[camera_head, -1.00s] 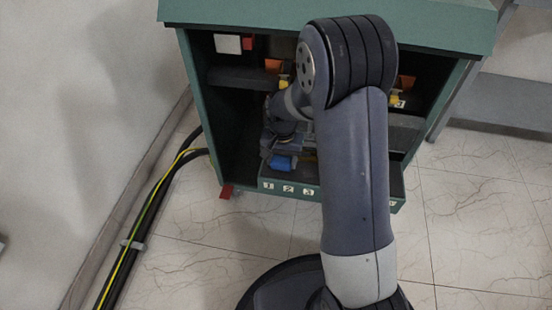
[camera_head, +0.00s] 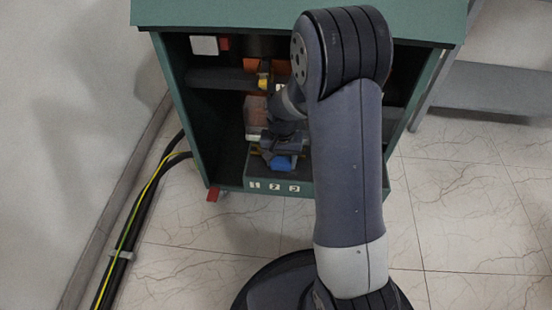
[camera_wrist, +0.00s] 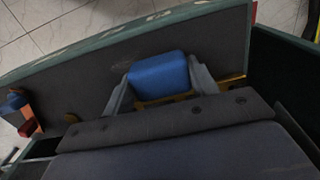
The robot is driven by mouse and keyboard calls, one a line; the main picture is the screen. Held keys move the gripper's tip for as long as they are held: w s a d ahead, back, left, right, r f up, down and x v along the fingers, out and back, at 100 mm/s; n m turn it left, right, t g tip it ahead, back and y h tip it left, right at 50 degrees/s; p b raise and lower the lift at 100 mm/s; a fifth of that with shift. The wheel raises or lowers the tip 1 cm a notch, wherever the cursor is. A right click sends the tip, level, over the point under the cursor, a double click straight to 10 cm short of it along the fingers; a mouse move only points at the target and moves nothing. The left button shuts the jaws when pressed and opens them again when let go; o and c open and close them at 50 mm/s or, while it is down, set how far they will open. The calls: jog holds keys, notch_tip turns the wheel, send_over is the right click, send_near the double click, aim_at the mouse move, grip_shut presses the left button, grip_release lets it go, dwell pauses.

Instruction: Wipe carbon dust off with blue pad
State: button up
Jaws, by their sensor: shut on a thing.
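The blue pad (camera_wrist: 160,75) sits between the two fingers of my gripper (camera_wrist: 160,82) in the wrist view. The gripper is shut on it. In the head view the blue pad (camera_head: 283,162) is low in the green cabinet, just behind the numbered front edge, with my gripper (camera_head: 284,150) above it. A yellow strip (camera_wrist: 180,97) shows beside the pad in the wrist view. Whether the pad touches the dark floor cannot be told. No carbon dust can be made out clearly.
The green cabinet (camera_head: 180,110) encloses the arm on its sides and top. Its front edge bears number labels (camera_head: 275,187). A reddish block (camera_head: 255,112) stands behind the gripper. Orange and yellow parts (camera_head: 263,78) are above. Black cables (camera_head: 150,190) run on the floor at left.

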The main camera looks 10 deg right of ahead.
aim_at(258, 167)
jog(key=shift+s+d+f, duration=0.1)
jog(key=shift+s+d, duration=0.1)
jog(key=shift+d, duration=0.4)
jog(key=shift+s+d+r, duration=0.1)
jog(key=shift+s+d, duration=0.15)
jog(key=shift+d, duration=0.4)
jog(key=shift+s+d+f, duration=0.1)
jog(key=shift+s+d, duration=0.1)
jog(key=shift+d, duration=0.4)
jog(key=shift+s+a, duration=0.1)
jog(key=shift+s, duration=0.25)
jog(key=shift+w+a+p, duration=0.2)
jog(key=shift+w+a, duration=0.2)
jog(key=shift+a, duration=0.9)
jog(key=shift+w+a+p, duration=0.2)
jog(key=shift+w+a, duration=0.25)
jog(key=shift+a, duration=0.8)
jog(key=shift+w+a+p, duration=0.2)
jog(key=shift+w+a, duration=0.2)
jog(key=shift+a, duration=0.9)
jog(key=shift+w+a, duration=0.2)
jog(key=shift+a, duration=0.4)
jog(key=shift+w+a, duration=0.2)
jog(key=shift+a, duration=0.4)
jog(key=shift+r+p, duration=1.1)
jog(key=shift+r, duration=0.2)
jog(key=s+a, duration=0.3)
jog(key=s, duration=0.8)
jog(key=shift+s+a, duration=0.2)
jog(key=shift+a, duration=0.15)
